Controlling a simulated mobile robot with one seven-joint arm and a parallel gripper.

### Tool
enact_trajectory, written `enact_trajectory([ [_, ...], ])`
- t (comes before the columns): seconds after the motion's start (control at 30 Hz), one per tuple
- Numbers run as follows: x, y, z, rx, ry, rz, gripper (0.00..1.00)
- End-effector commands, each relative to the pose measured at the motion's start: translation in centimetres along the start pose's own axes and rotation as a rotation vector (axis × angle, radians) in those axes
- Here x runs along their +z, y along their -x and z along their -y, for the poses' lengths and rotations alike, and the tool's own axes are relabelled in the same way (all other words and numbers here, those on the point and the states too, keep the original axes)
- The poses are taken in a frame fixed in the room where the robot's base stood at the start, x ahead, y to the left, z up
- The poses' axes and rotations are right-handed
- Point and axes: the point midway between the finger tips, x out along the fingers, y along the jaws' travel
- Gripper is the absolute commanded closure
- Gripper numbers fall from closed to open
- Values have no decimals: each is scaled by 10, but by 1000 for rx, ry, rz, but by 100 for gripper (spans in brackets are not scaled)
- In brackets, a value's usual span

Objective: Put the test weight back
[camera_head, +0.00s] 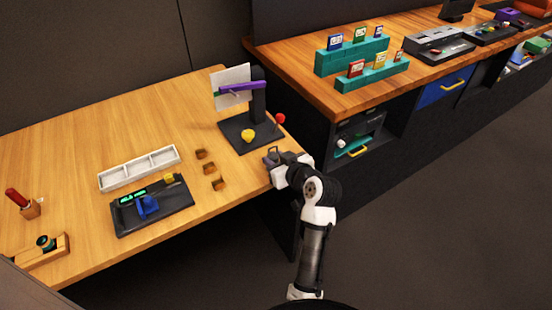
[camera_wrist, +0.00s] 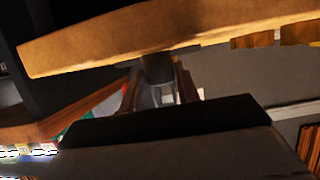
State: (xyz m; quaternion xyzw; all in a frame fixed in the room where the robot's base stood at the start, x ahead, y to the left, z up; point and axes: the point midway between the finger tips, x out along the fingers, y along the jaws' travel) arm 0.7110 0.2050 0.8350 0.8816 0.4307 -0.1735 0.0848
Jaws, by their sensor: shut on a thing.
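My gripper (camera_head: 270,157) is low over the right edge of the near wooden table. In the wrist view, my gripper (camera_wrist: 158,92) is shut on a dark, cylinder-like piece (camera_wrist: 157,68) between its two fingers. This is probably the test weight, but its shape is mostly hidden in the head view. In the wrist view it meets the outline of the wooden tabletop (camera_wrist: 110,40); I cannot tell whether it touches. Three small brown wooden blocks (camera_head: 210,169) stand in a row left of my gripper; I cannot see whether they hold anything.
A black stand (camera_head: 232,131) with a purple bar, white sheet, yellow knob and red-balled lever is just behind my gripper. A white tray (camera_head: 110,181) and a black panel (camera_head: 125,223) with a blue part are further left. A second bench (camera_head: 290,57) stands behind right.

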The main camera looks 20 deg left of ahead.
Motion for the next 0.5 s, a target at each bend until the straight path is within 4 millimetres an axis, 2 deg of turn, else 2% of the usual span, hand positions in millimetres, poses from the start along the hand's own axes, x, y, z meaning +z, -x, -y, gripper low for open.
enact_trajectory([
  [0.07,3,-1,0,1,0,-2,91],
  [0.1,3,-1,0,0,0,0,67],
  [0.27,2,-1,0,0,0,0,46],
  [0.5,2,-1,0,0,0,0,46],
])
